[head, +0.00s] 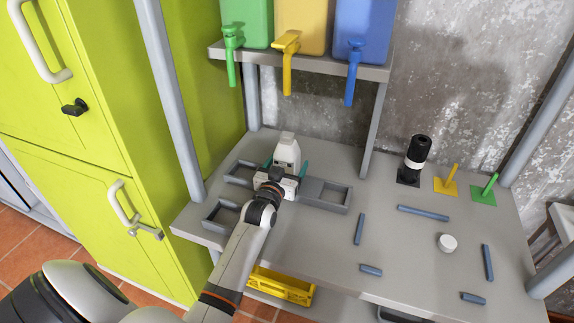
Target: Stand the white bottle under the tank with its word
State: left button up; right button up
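The white bottle (286,153) stands upright among the grey frames at the back left of the bench. A small dark mark shows on its front, too small to read. My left gripper (285,167) is at the bottle, with one teal finger on each side. I cannot tell whether the fingers press on it or stand slightly apart. The gripper hides the bottle's base. A green tank (258,22), a yellow tank (302,25) and a blue tank (362,30) stand on the shelf above, each with a tap. Their upper parts are cut off and no word shows. My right gripper is not in view.
Grey frames (345,205) surround the gripper. A black bottle (415,155) stands at the back right, near yellow (446,185) and green (483,196) stands. A white cap (446,242) and several blue bars lie on the bench. The shelf (368,72) overhangs the back.

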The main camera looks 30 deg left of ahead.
pick_arm(q)
jog(key=shift+f, duration=0.1)
jog(key=shift+s, duration=0.3)
jog(key=v, duration=1.1)
jog(key=shift+s, duration=0.25)
